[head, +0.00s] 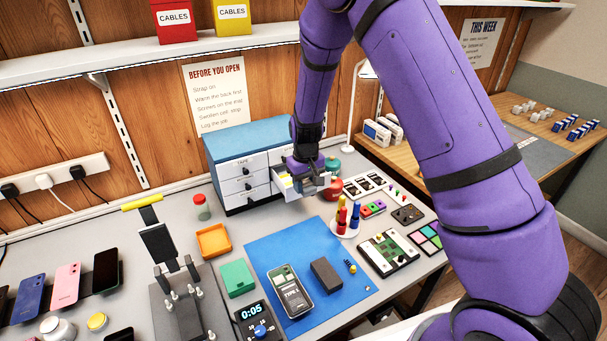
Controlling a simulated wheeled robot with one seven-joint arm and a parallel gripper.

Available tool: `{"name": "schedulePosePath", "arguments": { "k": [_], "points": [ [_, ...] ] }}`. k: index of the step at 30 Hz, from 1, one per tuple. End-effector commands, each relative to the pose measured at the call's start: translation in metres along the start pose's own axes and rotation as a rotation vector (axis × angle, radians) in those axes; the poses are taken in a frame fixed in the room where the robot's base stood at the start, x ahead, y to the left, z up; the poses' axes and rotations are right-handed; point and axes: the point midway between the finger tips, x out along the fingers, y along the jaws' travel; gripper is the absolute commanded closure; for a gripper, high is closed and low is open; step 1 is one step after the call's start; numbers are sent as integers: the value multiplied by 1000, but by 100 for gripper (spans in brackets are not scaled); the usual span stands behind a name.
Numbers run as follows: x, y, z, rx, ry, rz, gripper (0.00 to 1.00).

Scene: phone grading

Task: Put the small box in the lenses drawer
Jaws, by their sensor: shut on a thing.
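My gripper (309,186) is down at the front of a pulled-out drawer (284,183) of the blue-topped white cabinet (240,146). It appears shut on this drawer's handle; the fingertips and the handle are mostly hidden. The drawer's label cannot be read, so I cannot tell from its label whether it is the lenses drawer. A small dark grey box (326,274) lies on the blue mat (283,244), apart from my gripper, and looks like the small box.
A phone (289,291) lies beside the dark box on the mat. An orange tray (214,241) and a green box (237,278) lie left of the mat.

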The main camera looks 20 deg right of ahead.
Motion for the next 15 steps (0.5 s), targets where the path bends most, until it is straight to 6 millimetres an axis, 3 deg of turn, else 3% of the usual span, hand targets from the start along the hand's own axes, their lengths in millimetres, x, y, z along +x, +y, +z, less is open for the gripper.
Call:
{"name": "schedulePosePath", "arguments": {
  "k": [9, 15],
  "points": [
    [8, 29, -69, 1, 2, 1, 79],
    [10, 40, -96, 1, 1, 0, 79]
  ]
}}
